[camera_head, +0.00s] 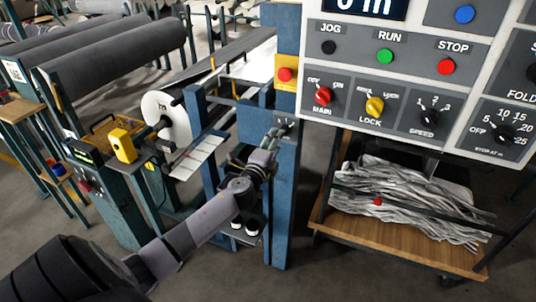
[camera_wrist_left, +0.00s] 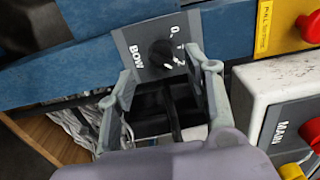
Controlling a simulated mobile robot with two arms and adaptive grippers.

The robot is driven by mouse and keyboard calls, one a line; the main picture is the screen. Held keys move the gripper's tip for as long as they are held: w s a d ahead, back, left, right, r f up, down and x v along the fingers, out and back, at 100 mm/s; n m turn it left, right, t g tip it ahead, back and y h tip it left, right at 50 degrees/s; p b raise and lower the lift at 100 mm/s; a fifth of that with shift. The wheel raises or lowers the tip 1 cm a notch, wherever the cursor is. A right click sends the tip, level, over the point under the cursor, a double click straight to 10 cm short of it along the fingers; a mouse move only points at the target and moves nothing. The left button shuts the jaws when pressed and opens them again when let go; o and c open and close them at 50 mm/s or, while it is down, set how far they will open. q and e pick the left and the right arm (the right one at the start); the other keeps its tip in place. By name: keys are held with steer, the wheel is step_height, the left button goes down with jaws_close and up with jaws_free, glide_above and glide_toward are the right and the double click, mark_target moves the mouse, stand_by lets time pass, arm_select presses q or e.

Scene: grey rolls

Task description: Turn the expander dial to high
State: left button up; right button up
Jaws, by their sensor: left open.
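A black dial (camera_wrist_left: 163,54) sits on a small grey plate marked BOW, with "0" and what looks like "2" beside it, in the left wrist view. A white mark shows near its lower right edge, by the "2"; its exact setting is hard to read. In the head view the plate (camera_head: 286,124) is on a blue post, its dial small and partly covered. No label reading expander or high is legible. My left gripper (camera_head: 272,140) is at the post, just in front of the plate. In the left wrist view its fingers (camera_wrist_left: 160,66) are open, either side of the dial, with nothing held. My right gripper is out of view.
A yellow box with a red button (camera_head: 286,74) is above the plate. The control panel (camera_head: 345,100) with several knobs and buttons is close on the right. A wooden cart (camera_head: 400,247) with grey strips is below it. A white roll (camera_head: 165,120) is left of the post.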

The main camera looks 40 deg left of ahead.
arm_select(q)
steer(key=v, duration=0.7)
steer(key=shift+f, duration=0.1)
steer(key=s+f+n+g, duration=0.2)
steer(key=s+f+g, duration=0.1)
steer(key=f, duration=0.8)
steer(key=s+f+n+g, duration=0.2)
steer(key=s+f, duration=0.1)
steer(key=f, duration=0.8)
steer(key=s+d+f+n+g+h, duration=0.1)
steer(key=s+d+f+g, duration=0.1)
steer(key=s+f, duration=0.45)
steer(key=s+d+f+n+g, duration=0.15)
steer(key=s+f, duration=0.25)
steer(key=f, duration=0.6)
steer(key=s+d+f+n+g+h, duration=0.1)
steer(key=s+d+f, duration=0.3)
steer(key=s, duration=0.7)
steer(key=s+d+f+n+g+h, duration=0.1)
steer(key=s+d+f+n+g, duration=0.2)
steer(key=s+f, duration=0.5)
steer(key=s+d+f+n+g+h, duration=0.1)
steer(key=s+d+f+g, duration=0.3)
steer(key=s, duration=1)
steer(key=shift+d+f+n, duration=0.75)
steer(key=shift+d+f, duration=0.2)
steer(key=shift+d, duration=0.15)
